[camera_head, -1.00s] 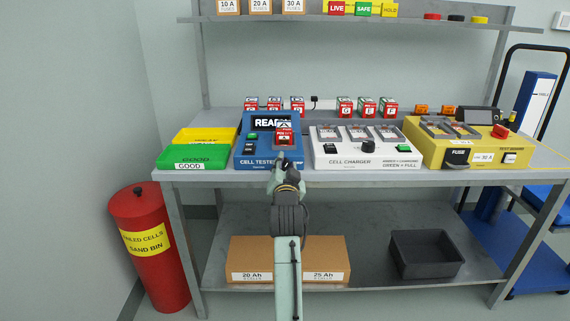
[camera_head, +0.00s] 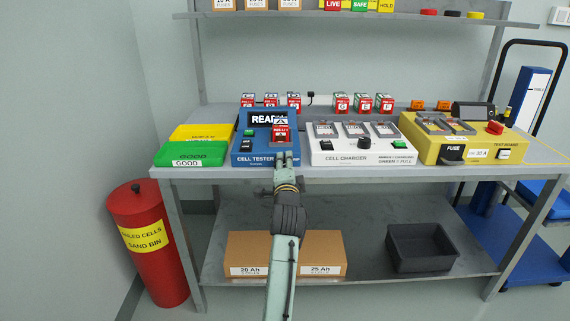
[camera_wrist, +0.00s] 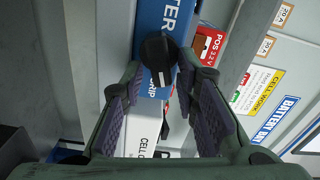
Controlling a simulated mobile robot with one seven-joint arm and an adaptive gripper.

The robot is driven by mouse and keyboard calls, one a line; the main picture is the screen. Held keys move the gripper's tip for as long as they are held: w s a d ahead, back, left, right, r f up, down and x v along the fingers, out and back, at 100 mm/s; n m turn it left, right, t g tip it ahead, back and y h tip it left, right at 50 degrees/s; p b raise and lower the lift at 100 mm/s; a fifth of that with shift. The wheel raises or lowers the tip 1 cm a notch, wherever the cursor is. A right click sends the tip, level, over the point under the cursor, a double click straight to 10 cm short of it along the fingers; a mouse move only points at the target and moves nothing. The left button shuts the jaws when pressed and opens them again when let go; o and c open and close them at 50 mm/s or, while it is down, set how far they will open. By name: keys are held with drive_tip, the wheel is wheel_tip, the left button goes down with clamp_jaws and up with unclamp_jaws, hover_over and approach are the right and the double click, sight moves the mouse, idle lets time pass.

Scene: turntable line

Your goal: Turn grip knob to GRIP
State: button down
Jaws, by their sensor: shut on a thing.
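The blue cell tester (camera_head: 246,147) stands on the bench with its screen lit. A red cell marked A (camera_head: 281,134) sits at its right side. In the wrist view the black grip knob (camera_wrist: 158,52) is on the tester's blue front, with a small pale mark at its lower end. Part of the GRIP lettering (camera_wrist: 152,89) shows below it. In the head view my gripper (camera_head: 287,158) is at the tester's front right and hides the knob.
The white cell charger (camera_head: 345,158) stands close on the right, and the yellow test board (camera_head: 430,150) beyond it. Green and yellow trays (camera_head: 190,160) lie left. Several cells stand behind. A red sand bin (camera_head: 150,240) is on the floor.

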drive_tip(key=shift+a+f, duration=0.15)
drive_tip(key=shift+a, duration=0.4)
idle(0.7)
drive_tip(key=c, duration=1.6)
unclamp_jaws()
drive_tip(key=shift+s+d+r+p, duration=0.1)
drive_tip(key=shift+s+d+p, duration=0.1)
drive_tip(key=shift+s, duration=1.85)
drive_tip(key=shift+s+d+r+p, duration=0.15)
drive_tip(key=shift+s+p, duration=0.1)
drive_tip(key=shift+s, duration=1.85)
drive_tip(key=shift+s+d+f+p, duration=0.1)
drive_tip(key=shift+s+d+p, duration=0.1)
drive_tip(key=shift+s, duration=1.85)
drive_tip(key=shift+s+a, duration=0.1)
drive_tip(key=shift+s, duration=3.65)
drive_tip(key=shift+o, duration=0.2)
